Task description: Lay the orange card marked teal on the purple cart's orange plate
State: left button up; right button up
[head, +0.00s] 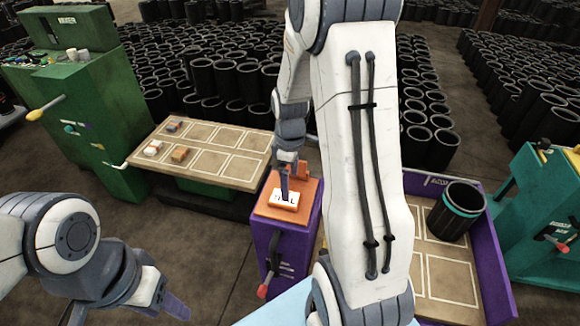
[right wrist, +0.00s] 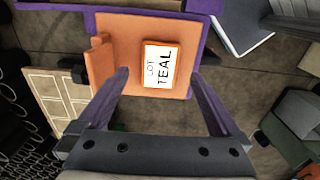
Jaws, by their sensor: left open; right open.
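The orange-edged card with a white face reading "LOT TEAL" (right wrist: 160,65) lies on the orange plate (right wrist: 120,30) of the purple cart (head: 291,245), and it also shows in the head view (head: 283,203). It looks flat, with orange plate around it. My right gripper (right wrist: 160,74) is open, with one finger on each side of the card's near end in the right wrist view. In the head view the right gripper (head: 285,186) is just over the card and hides part of it. My left gripper (head: 172,308) is open and empty at the lower left, far from the cart.
A table with marked rectangles (head: 228,163) left of the cart holds several small blocks. A purple-edged tray (head: 446,285) at the right holds a black sleeve with a teal band (head: 456,212). Green (head: 85,110) and teal (head: 545,205) machines flank the area. Black sleeves fill the back.

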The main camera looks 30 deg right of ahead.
notch_tip(320, 180, up, 6)
jog(key=s+a+r, duration=0.1)
jog(key=a+r, duration=0.1)
jog(key=a, duration=0.6)
jog(key=s+a+r+m+y, duration=0.1)
jog(key=s+a+r, duration=0.1)
jog(key=s+a, duration=1.4)
jog(key=shift+s+a, duration=0.4)
jog(key=shift+s, duration=0.8)
